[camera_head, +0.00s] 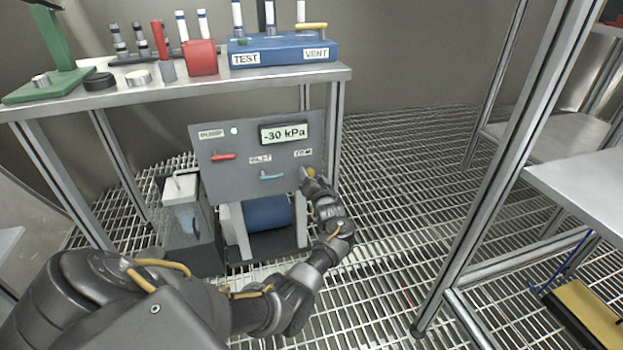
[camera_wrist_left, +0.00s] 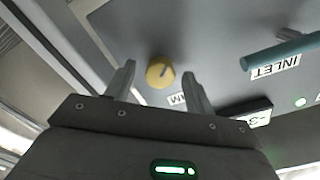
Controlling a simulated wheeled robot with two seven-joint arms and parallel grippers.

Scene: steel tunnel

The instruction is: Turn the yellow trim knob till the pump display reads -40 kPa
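The grey pump panel (camera_head: 225,165) stands below the steel bench. Its display (camera_head: 284,133) reads -30 kPa. The yellow trim knob (camera_head: 310,172) sits at the panel's lower right, partly hidden by my left gripper (camera_head: 312,181). In the left wrist view the round yellow knob (camera_wrist_left: 160,72) shows a dark pointer line and lies between and just beyond the fingertips of my left gripper (camera_wrist_left: 160,80). The fingers are spread, with a gap on each side of the knob. A part of the display (camera_wrist_left: 258,118) also shows there. My right gripper is not in view.
A red lever (camera_head: 223,156) and a teal inlet lever (camera_head: 271,176) are on the same panel, left of the knob. A bench leg (camera_head: 336,135) stands close to its right. A steel shelf frame (camera_head: 490,190) is farther right, with open grated floor between.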

